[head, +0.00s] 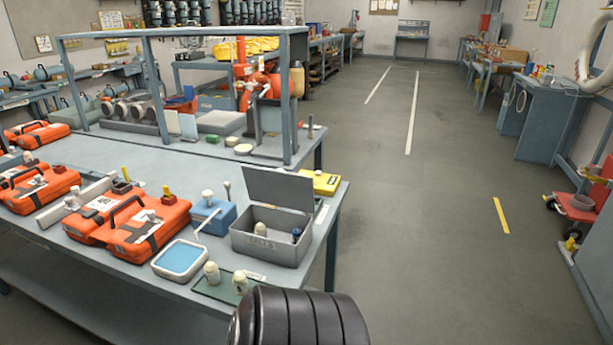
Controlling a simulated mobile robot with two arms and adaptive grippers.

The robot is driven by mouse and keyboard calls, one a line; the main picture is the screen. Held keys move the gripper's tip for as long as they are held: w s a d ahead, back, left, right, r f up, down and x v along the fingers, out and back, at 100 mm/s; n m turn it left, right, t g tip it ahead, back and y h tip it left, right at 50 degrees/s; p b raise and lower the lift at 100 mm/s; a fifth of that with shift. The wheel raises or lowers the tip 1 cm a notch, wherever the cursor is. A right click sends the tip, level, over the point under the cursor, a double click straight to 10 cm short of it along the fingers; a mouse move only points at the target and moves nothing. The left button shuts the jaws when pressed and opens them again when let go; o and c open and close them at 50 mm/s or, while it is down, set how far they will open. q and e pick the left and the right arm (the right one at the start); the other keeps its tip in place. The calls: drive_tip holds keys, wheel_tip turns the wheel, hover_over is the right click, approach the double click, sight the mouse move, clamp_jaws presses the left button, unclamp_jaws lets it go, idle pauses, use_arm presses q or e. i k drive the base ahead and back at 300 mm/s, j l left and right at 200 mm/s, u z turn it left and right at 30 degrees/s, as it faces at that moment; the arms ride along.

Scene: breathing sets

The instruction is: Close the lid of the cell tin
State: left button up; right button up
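The grey cell tin (262,246) stands on the near right corner of the workbench. Its lid (278,188) is open and stands up at the back edge, tilted slightly back. Inside the tin are a cream cell (260,229) on the left and a small dark blue item (296,235) on the right. Two more cream cells stand on a dark green mat in front of the tin, the left one (211,274) and the right one (240,282). Neither of my grippers shows in the head view.
A white tray with a blue inside (180,259) and a blue box (212,217) stand left of the tin. A yellow case (322,182) lies behind it. Orange cases (148,228) line the bench's left. The floor (440,220) to the right is largely clear.

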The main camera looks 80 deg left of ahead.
sight(278, 186)
drive_tip(key=i+u, duration=0.65)
drive_tip(key=i+l+u, duration=0.1)
drive_tip(key=i+u, duration=0.25)
drive_tip(key=i+j+u, duration=0.15)
drive_tip(key=u, duration=0.3)
drive_tip(key=i+u, duration=0.25)
drive_tip(key=u, duration=0.15)
drive_tip(key=i+u, duration=0.2)
drive_tip(key=u, duration=0.25)
drive_tip(key=i+u, duration=0.2)
drive_tip(key=u, duration=0.2)
drive_tip(key=i+l+u, duration=0.2)
drive_tip(key=u, duration=0.25)
drive_tip(key=i+l+u, duration=0.15)
drive_tip(key=u, duration=0.3)
